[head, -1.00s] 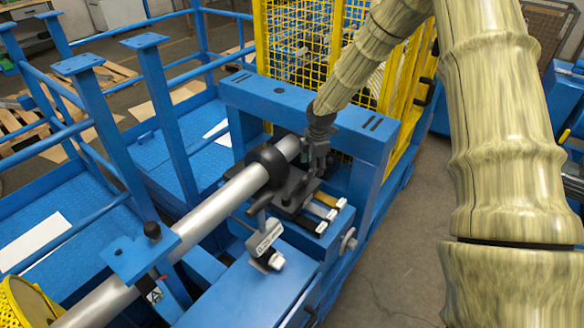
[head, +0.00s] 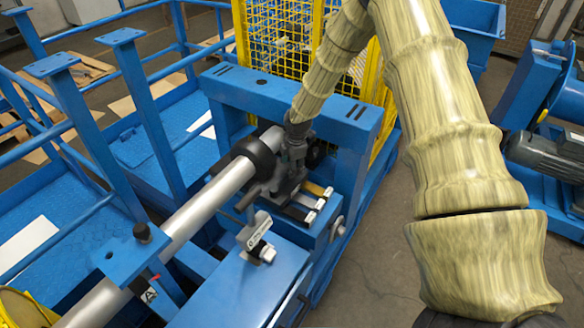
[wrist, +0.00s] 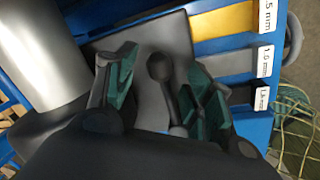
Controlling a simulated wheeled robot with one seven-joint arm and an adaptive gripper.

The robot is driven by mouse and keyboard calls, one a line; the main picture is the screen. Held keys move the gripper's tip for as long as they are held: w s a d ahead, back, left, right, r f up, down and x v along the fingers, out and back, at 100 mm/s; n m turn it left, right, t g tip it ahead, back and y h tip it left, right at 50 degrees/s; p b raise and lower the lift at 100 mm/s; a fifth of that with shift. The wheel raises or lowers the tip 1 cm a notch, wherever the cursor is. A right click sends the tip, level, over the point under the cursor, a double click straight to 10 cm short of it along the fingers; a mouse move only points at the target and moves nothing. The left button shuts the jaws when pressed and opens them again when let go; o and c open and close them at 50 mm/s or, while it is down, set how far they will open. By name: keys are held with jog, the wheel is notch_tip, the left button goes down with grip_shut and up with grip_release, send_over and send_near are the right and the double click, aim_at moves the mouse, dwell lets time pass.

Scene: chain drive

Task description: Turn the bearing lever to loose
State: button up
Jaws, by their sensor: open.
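A dark lever with a round knob (wrist: 159,67) stands between the two fingers of my gripper (wrist: 157,88) in the wrist view. I take it to be the bearing lever. The fingers have green pads and are apart, one on each side of the lever. I see no clear contact with it. In the head view my gripper (head: 296,152) points down at the dark bearing block, beside the black collar (head: 254,158) on the silver shaft (head: 212,198).
The blue frame (head: 338,115) stands close behind my gripper. Labelled shim strips (wrist: 235,63) lie beside the bearing block. The yellow mesh guard (head: 285,40) is behind. Open floor lies to the right.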

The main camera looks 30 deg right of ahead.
jog(key=shift+w+f, duration=0.15)
jog(key=shift+f, duration=0.55)
jog(key=shift+w+f, duration=0.1)
jog(key=shift+f, duration=0.55)
grip_shut()
